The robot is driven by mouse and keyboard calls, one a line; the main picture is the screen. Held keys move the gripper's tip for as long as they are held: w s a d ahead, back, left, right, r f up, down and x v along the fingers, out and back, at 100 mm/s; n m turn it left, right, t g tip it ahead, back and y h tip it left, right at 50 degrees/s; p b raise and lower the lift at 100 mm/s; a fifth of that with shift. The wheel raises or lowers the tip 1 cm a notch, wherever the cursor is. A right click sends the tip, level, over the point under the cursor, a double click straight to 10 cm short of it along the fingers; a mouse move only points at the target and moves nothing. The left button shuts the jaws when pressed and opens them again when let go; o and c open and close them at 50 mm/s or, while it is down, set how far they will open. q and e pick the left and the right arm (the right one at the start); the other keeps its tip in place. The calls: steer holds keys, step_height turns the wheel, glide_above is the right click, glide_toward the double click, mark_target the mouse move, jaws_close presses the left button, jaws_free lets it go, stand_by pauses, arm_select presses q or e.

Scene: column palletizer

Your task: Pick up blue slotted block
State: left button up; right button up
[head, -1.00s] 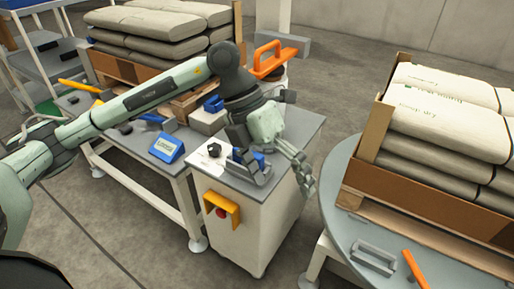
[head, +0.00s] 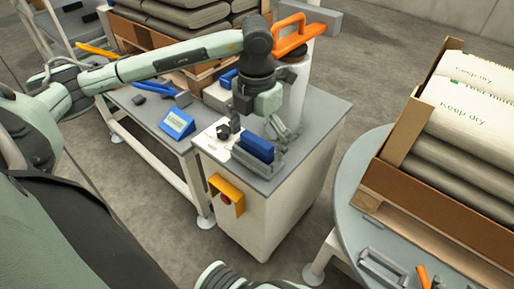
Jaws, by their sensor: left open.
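A blue slotted block (head: 257,148) sits in a grey holder (head: 255,165) on top of the grey-topped white cabinet. Its slot cannot be made out from here. Whether a finger touches the block cannot be told. My right gripper is not in view.
The cabinet (head: 257,215) carries a black knob (head: 224,131) and a yellow box with a red button (head: 226,197). A blue sign (head: 177,123) stands on the left bench. An orange handle (head: 293,35) is behind my wrist. A round table (head: 350,215) with stacked bags is at right.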

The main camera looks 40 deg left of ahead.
arm_select(q)
steer(key=shift+f, duration=0.15)
steer(key=shift+c, duration=0.2)
steer(key=c, duration=1.2)
